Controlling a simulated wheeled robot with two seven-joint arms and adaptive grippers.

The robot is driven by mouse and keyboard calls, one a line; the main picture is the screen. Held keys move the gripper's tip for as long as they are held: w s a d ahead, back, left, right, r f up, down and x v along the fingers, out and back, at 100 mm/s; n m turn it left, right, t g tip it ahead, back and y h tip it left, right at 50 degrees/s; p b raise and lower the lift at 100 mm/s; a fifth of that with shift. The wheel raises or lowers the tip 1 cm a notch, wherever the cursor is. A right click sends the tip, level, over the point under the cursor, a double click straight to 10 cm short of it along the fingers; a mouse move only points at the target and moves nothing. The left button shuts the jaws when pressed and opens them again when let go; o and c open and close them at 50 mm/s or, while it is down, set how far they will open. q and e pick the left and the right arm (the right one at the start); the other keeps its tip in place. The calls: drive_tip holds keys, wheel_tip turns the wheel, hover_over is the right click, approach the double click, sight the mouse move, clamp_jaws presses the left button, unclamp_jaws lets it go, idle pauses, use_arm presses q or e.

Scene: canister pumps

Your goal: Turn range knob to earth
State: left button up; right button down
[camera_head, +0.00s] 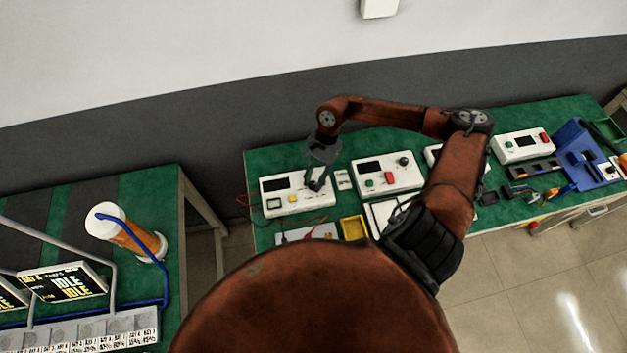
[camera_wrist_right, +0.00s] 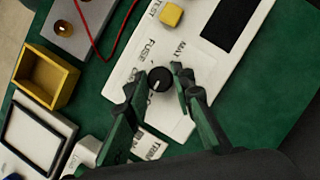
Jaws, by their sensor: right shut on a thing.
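The range knob (camera_wrist_right: 160,80) is a round black knob with a white mark, on a white instrument (camera_head: 268,184) at the left end of the green bench. In the wrist view, the white panel (camera_wrist_right: 205,62) around the knob carries printed labels, a yellow button (camera_wrist_right: 171,14) and a dark display (camera_wrist_right: 228,22). My right gripper (camera_head: 316,183) reaches down over the instrument's right side. Its fingers (camera_wrist_right: 160,86) stand on either side of the knob and are shut on it. In the head view the gripper hides the knob. My left gripper is in neither view.
A second white instrument (camera_head: 400,178) with green and red buttons stands just right. A yellow tray (camera_head: 353,228) and red leads (camera_head: 300,222) lie in front. A blue rack (camera_head: 580,150) is at the far right. Another table (camera_head: 172,215) with a screen stands left, across a gap.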

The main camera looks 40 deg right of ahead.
drive_tip(key=shift+s, duration=0.1)
drive_tip(key=m+t, duration=0.1)
drive_tip(key=m, duration=0.2)
drive_tip(key=m+t+p, duration=0.1)
drive_tip(key=m, duration=0.1)
drive_tip(key=shift+s+m, duration=0.1)
drive_tip(key=shift+m, duration=0.3)
drive_tip(key=m+t+p, duration=0.1)
drive_tip(key=m, duration=0.3)
drive_tip(key=shift+r+t, duration=0.1)
drive_tip(key=shift+t, duration=0.3)
drive_tip(key=shift+m+h+p, duration=0.35)
drive_tip(key=shift+m+h, duration=0.05)
drive_tip(key=shift+m, duration=0.5)
drive_tip(key=shift+t, duration=0.3)
drive_tip(key=c, duration=1.7)
unclamp_jaws()
drive_tip(key=shift+o, duration=0.2)
drive_tip(key=shift+s, duration=0.1)
